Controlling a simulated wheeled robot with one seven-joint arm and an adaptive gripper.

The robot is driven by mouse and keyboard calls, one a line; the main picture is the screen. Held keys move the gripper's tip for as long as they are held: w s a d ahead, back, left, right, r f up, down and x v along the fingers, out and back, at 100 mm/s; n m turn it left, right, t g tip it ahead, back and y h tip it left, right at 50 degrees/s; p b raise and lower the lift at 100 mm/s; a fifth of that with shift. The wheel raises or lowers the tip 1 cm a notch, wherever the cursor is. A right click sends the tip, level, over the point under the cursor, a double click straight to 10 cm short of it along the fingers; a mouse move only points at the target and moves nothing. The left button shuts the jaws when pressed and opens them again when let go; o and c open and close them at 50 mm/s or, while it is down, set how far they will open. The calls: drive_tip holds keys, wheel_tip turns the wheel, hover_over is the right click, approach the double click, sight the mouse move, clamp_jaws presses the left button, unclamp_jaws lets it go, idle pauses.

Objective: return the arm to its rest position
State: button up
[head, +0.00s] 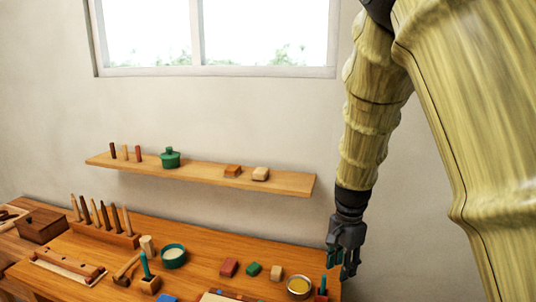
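My arm (365,125) hangs down on the right side of the head view, in front of the wall. My gripper (342,270) is at its lower end, pointing down by the right end of the workbench (215,235). Its dark fingers with teal pads look apart, and I see nothing held between them.
A wall shelf (205,178) holds pegs, a green lidded pot (169,158) and two small blocks. On the bench are a tool rack (104,233), a teal bowl (174,255), coloured blocks and a round tin (299,286). The wall right of the shelf is bare.

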drive_tip(key=s+d+f+n+b, duration=0.2)
drive_tip(key=s+f, duration=0.2)
drive_tip(key=f, duration=0.6)
drive_tip(key=s+d+f+n+h+b, duration=0.1)
drive_tip(key=s+f, duration=0.3)
drive_tip(key=f, duration=0.6)
drive_tip(key=s+d+f+n+b, duration=0.2)
drive_tip(key=s+f, duration=0.1)
drive_tip(key=f, duration=0.7)
drive_tip(key=s+a+f+n+b, duration=0.1)
drive_tip(key=s+f+n+b, duration=0.5)
drive_tip(key=s+f, duration=1.4)
drive_tip(key=s, duration=0.4)
drive_tip(key=shift+s+a+f+n+y, duration=0.2)
drive_tip(key=shift+a+f+n+y, duration=0.1)
drive_tip(key=shift+y, duration=0.1)
